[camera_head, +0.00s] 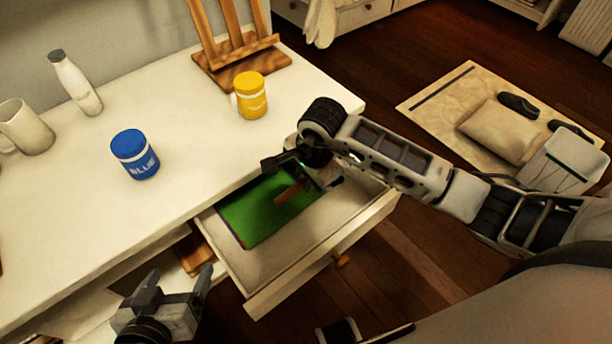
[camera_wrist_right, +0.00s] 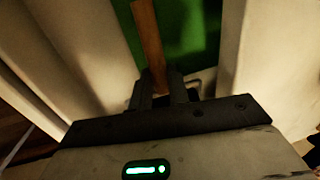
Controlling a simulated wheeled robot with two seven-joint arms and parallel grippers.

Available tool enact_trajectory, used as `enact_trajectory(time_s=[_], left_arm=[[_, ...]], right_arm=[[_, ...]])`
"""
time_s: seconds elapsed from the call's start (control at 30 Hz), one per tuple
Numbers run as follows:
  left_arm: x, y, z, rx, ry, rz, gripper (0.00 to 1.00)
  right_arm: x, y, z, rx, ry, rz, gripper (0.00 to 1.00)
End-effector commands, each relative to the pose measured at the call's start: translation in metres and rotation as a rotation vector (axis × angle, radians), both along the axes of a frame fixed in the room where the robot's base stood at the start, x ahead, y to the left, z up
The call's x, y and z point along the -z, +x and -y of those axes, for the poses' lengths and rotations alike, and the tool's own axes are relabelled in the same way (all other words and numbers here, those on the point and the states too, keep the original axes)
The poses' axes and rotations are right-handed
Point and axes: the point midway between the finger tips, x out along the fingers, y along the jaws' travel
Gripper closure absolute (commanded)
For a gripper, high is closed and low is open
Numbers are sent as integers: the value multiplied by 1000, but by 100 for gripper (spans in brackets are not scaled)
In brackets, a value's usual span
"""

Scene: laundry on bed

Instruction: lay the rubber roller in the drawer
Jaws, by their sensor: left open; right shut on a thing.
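The drawer (camera_head: 284,265) is pulled out from under the white table, with a green sheet (camera_head: 250,214) lying inside it. My right gripper (camera_head: 302,181) is over the drawer and shut on a brown wooden piece, apparently the handle of the rubber roller (camera_head: 289,194). In the right wrist view the handle (camera_wrist_right: 149,42) stands between the fingers (camera_wrist_right: 165,88), with the green sheet behind it. The roller's rubber end cannot be made out. My left gripper (camera_head: 178,284) is open and empty, left of the drawer and low in front of the table.
On the table (camera_head: 200,175) stand a blue jar (camera_head: 135,155), a yellow jar (camera_head: 251,96), a white bottle (camera_head: 76,84), a mug (camera_head: 25,128) and a wooden easel (camera_head: 240,62). The drawer's near part is bare. A mat (camera_head: 440,98) with a cushion and shoes lies on the floor.

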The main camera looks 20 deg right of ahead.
Motion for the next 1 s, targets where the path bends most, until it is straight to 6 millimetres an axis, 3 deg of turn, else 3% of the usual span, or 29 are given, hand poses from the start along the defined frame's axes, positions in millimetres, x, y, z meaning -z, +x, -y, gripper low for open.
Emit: enact_trajectory(time_s=[0.73,0.77,0.83,1.0], left_arm=[[5,1,0,1,1,13,19],[4,1,0,1,1,13,19],[4,1,0,1,1,14,19],[3,1,1,1,0,15,19]], right_arm=[[12,0,0,0,1,2,100],[12,0,0,0,0,1,80],[12,0,0,0,0,1,61],[12,0,0,0,0,1,61]])
